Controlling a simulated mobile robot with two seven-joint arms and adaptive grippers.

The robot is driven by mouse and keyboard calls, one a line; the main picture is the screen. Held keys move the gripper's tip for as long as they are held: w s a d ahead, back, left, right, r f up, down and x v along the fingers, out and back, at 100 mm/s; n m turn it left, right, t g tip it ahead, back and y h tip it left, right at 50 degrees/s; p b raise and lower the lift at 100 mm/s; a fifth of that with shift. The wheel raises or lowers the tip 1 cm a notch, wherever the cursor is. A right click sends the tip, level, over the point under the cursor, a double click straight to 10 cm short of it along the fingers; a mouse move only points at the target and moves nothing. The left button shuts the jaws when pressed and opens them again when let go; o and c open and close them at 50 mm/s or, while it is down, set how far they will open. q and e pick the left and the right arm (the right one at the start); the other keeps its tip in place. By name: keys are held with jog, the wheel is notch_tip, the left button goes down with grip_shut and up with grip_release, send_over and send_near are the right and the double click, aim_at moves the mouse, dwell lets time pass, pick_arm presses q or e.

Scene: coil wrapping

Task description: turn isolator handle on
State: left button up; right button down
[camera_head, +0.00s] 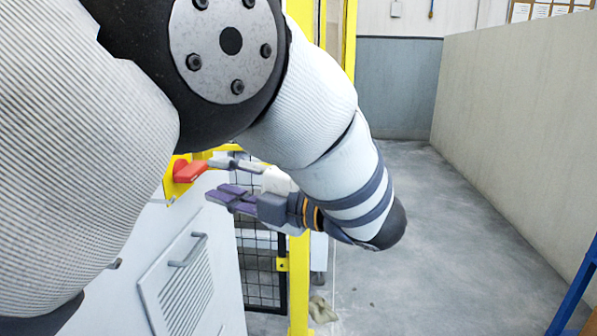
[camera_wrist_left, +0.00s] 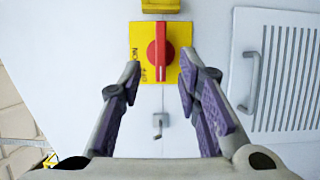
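The isolator handle (camera_wrist_left: 160,54) is red, with a round base and a bar, on a yellow plate (camera_wrist_left: 138,36) on a pale cabinet door. In the left wrist view its bar stands upright. In the head view the red handle (camera_head: 188,171) shows at the left, partly behind my arm. My left gripper (camera_wrist_left: 158,80) is open, its purple-padded fingers on either side of the lower part of the handle in the picture, with nothing between them. In the head view the left gripper (camera_head: 232,178) is a short way right of the handle, apart from it. My right gripper is not in view.
A vented panel with a grey pull handle (camera_head: 188,249) is below the isolator. A small latch (camera_wrist_left: 159,124) is on the door. A yellow post (camera_head: 300,280) and black mesh (camera_head: 258,265) stand behind the gripper. Open floor (camera_head: 420,270) lies to the right, before a beige wall (camera_head: 520,120).

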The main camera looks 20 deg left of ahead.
pick_arm(q)
jog(key=a, duration=0.5)
jog(key=shift+w, duration=0.4)
jog(key=shift+c, duration=0.6)
grip_shut()
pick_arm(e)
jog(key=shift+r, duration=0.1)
